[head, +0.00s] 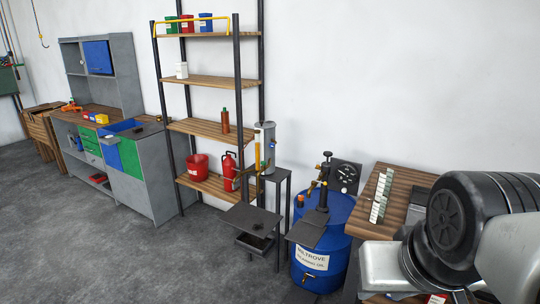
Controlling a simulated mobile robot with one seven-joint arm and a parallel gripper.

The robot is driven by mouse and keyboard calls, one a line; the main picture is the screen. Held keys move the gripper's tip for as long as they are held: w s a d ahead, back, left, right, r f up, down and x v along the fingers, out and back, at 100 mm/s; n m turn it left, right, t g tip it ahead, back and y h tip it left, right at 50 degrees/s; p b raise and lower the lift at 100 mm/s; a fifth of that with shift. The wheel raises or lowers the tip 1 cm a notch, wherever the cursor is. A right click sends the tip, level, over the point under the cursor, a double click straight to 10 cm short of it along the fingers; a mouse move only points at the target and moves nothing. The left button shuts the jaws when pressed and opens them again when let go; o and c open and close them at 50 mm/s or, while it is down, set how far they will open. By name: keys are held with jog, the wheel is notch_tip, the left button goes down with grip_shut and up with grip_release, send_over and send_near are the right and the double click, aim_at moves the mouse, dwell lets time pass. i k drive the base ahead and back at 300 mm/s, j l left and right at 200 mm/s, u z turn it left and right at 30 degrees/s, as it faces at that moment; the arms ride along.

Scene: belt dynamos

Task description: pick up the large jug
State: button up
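A red jug-like container (229,171) with a narrow top stands on the lowest visible wooden board of the shelf rack, at its right end. It looks like the large jug, but I cannot be certain. A wider red bucket (197,167) stands just left of it. Part of the container's right side is close behind the grey stand with the upright cylinder. My arm shows at the right edge of the picture, far from the shelf. My gripper's fingers are not in view.
The shelf rack (210,81) has dark posts. In front of its right side is a stand with a dark plate (251,217). A blue drum (311,279) and a wooden bench (405,181) are to the right. Grey floor (120,265) is clear at left front.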

aim_at(386, 177)
jog(key=k+j+u, duration=0.15)
jog(key=u, duration=0.25)
jog(key=i+l+z, duration=0.25)
jog(key=z, duration=0.15)
jog(key=i+l+z, duration=0.35)
jog(key=i+j+z, duration=0.25)
jog(key=i+j, duration=0.15)
jog(key=i, duration=0.3)
jog(key=i+j+z, duration=0.25)
jog(key=i+j, duration=0.3)
jog(key=i, duration=0.1)
